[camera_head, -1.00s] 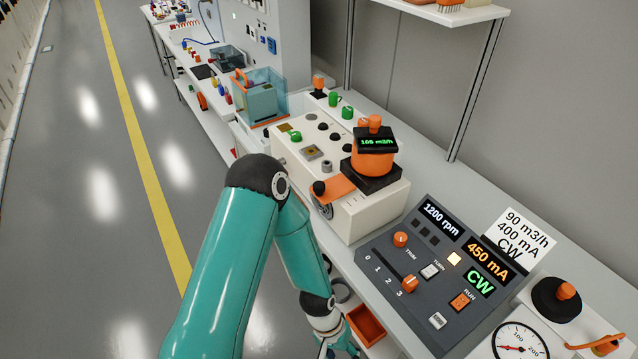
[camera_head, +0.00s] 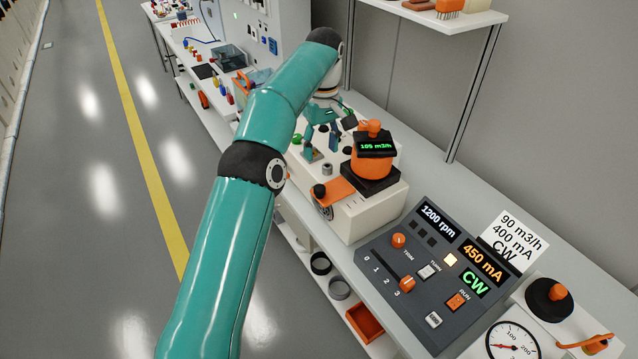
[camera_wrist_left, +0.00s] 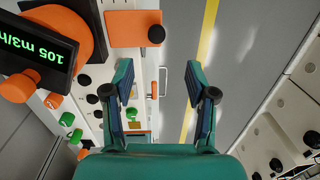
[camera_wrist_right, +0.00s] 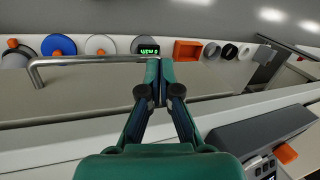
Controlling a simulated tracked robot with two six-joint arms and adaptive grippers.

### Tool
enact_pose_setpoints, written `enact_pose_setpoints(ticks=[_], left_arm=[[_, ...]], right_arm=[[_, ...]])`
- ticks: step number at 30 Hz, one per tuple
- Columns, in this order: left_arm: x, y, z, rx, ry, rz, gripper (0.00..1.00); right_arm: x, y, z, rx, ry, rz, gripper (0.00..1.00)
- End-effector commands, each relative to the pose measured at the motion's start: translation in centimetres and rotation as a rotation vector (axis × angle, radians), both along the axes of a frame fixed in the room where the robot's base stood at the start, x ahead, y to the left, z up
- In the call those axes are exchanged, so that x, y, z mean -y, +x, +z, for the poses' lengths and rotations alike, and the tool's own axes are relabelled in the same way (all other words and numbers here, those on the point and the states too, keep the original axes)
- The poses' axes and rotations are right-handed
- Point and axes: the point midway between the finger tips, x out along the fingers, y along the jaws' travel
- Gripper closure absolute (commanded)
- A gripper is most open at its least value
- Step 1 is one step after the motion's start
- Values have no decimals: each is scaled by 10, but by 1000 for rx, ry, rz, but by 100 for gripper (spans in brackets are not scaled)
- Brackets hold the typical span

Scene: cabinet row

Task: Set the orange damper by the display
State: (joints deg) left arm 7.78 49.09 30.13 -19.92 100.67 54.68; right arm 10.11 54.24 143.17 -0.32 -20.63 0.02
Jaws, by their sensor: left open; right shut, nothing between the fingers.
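The orange damper plate (camera_head: 333,191) with a black knob (camera_head: 319,190) lies flat on the front edge of the cream box (camera_head: 365,217). It also shows at the top of the left wrist view (camera_wrist_left: 133,28). The display (camera_head: 377,147) on the orange round housing (camera_head: 372,163) reads 105 m3/h in green. My left gripper (camera_head: 322,141) is open and empty above the box, left of the housing and apart from the damper; its fingers spread wide in the left wrist view (camera_wrist_left: 160,82). My right gripper (camera_wrist_right: 160,68) is shut and empty, near a metal bar handle.
A dark control panel (camera_head: 430,270) shows 1200 rpm, 450 mA and CW. A white card (camera_head: 517,230) behind it reads 90 m3/h, 400 mA, CW. A shelf post (camera_head: 468,115) stands behind the bench. A round gauge (camera_head: 513,342) is at front right.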

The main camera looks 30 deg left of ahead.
Motion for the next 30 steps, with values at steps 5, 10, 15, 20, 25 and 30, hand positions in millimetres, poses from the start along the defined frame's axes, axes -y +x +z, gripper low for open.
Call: enact_pose_setpoints(ticks=[5,10,15,20,25,30], left_arm=[[-8,2,23,51,14,31,43],[-9,2,4,52,14,32,43],[-9,1,-27,51,14,32,43],[-9,1,-61,50,13,32,43],[-9,1,-95,49,12,31,43],[-9,1,-121,51,13,33,43]], right_arm=[[0,0,0,0,0,0,100],[0,0,-15,0,0,0,100],[0,0,-32,0,0,0,100],[0,0,-41,0,0,0,100],[0,0,-42,0,0,0,100],[0,0,-42,0,0,0,100]])
